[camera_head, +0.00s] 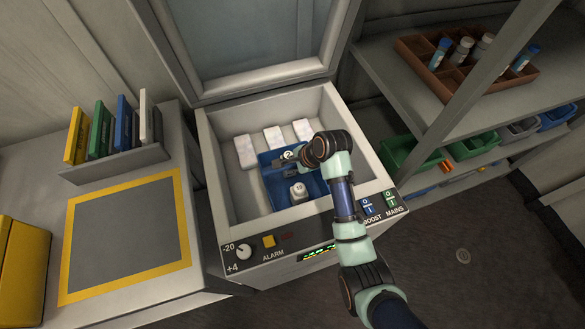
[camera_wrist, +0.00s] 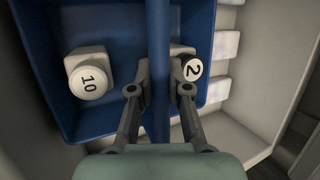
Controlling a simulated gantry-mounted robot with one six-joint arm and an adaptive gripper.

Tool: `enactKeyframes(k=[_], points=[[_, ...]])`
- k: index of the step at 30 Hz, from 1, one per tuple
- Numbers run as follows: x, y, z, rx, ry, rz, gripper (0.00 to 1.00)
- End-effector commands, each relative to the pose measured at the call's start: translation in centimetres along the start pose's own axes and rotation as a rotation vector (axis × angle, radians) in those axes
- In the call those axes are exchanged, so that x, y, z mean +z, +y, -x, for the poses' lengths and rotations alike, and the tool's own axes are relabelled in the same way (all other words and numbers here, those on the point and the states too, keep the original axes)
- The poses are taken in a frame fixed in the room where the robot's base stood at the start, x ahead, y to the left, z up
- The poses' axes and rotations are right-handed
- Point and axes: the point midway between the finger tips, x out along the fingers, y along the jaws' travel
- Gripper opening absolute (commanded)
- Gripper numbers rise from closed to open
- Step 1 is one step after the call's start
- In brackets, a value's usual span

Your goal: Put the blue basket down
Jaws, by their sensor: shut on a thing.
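The blue basket (camera_head: 279,193) is inside the open chest freezer (camera_head: 239,205), among its pale walls. In the wrist view the basket (camera_wrist: 45,45) fills the upper left, with a blue bar (camera_wrist: 158,60) running across its middle. My gripper (camera_wrist: 160,90) is shut on that bar, its fingers on either side. Whether the basket touches the freezer floor cannot be told. My gripper also shows in the head view (camera_head: 289,158), partly hidden.
White blocks (camera_head: 246,151) lie along the freezer's back. The lid (camera_head: 250,40) stands open behind. Left is a bench with a yellow-bordered grey mat (camera_head: 125,240) that is clear, and a rack of coloured binders (camera_head: 115,165). Shelves with a brown tray (camera_head: 465,65) and bins stand right.

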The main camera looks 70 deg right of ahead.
Motion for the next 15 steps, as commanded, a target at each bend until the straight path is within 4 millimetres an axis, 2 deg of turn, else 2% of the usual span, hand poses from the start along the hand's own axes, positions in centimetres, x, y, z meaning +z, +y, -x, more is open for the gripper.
enactKeyframes(k=[1, 11, 12, 15], points=[[-0.16, 0.15, -0.55, -0.004, 0.0, 0.001, 0.0], [-0.17, 0.11, -0.55, -0.005, 0.0, 0.001, 0.0], [-0.21, 0.24, -0.67, -0.003, 0.0, 0.001, 0.21], [-0.21, 0.24, -0.67, -0.003, 0.0, 0.001, 0.38]])
